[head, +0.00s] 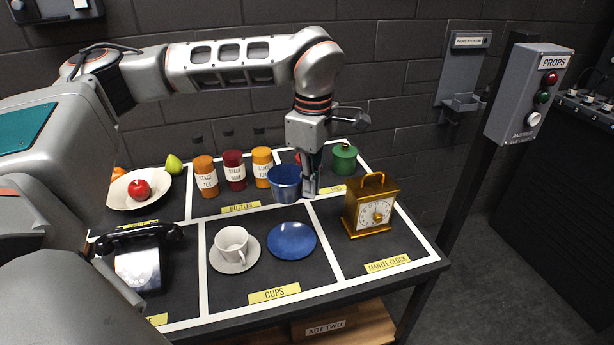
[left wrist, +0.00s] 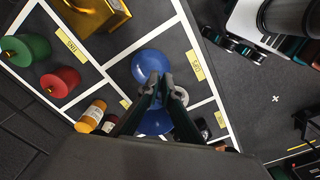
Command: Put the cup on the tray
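A blue cup (head: 284,184) hangs upright at the left gripper (head: 311,188), seemingly above the table behind the blue saucer. The gripper's fingers are close together at the cup's right wall and appear shut on it. In the left wrist view the cup (left wrist: 155,123) shows partly behind the fingers (left wrist: 163,84). The flat blue saucer (head: 291,240) lies empty in the CUPS cell; it also shows in the left wrist view (left wrist: 147,62). A white cup (head: 231,242) stands on a white saucer (head: 226,263) to its left. I make out no separate tray. My right gripper is out of view.
A gold mantel clock (head: 372,208) stands right of the blue saucer. Several bottles (head: 235,172), a green tin (head: 344,158) and a fruit bowl (head: 123,198) stand behind. A black telephone (head: 138,262) is at left. A PROPS button box (head: 527,95) stands at right.

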